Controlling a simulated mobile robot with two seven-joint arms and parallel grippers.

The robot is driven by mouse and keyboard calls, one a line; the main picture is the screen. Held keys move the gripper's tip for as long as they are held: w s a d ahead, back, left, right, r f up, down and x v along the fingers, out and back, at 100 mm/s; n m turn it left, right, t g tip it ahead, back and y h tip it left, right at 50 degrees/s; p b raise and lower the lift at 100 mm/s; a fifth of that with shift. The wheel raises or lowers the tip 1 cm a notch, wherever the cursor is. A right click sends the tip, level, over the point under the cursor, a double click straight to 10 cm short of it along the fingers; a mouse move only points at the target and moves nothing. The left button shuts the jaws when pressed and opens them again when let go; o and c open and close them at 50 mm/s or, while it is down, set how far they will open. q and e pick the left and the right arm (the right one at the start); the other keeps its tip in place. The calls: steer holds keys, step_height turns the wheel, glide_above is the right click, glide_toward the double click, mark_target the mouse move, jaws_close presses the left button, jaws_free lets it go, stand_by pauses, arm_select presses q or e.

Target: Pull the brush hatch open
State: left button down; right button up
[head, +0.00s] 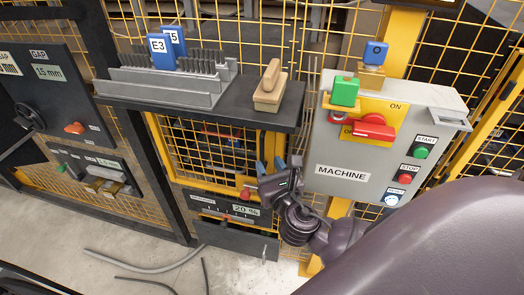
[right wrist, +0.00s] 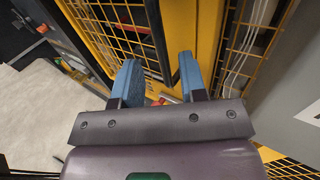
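The brush hatch is a yellow-framed mesh door (head: 205,143) under the dark shelf, and it looks closed. A red knob (head: 246,194) sits low at its right side. My right gripper (head: 270,165) is in front of the hatch's right edge, beside the grey machine box. In the right wrist view its two blue fingers (right wrist: 158,62) stand apart with nothing gripped. A small red part (right wrist: 168,98) shows low between them, partly hidden by the gripper; I cannot tell whether they touch it. The yellow frame (right wrist: 195,25) is beyond the fingers. My left gripper is not in view.
The dark shelf (head: 200,104) holds a grey rack (head: 165,88), blue tags and a wooden-handled brush (head: 270,88). The machine box (head: 338,135) has a red switch, a green block and buttons. A panel marked 20 % (head: 238,223) is below the hatch. Cables lie on the floor.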

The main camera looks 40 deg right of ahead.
mark_target(263, 154)
steer(key=shift+x, duration=2.95)
steer(key=shift+f, duration=0.1)
jaws_close()
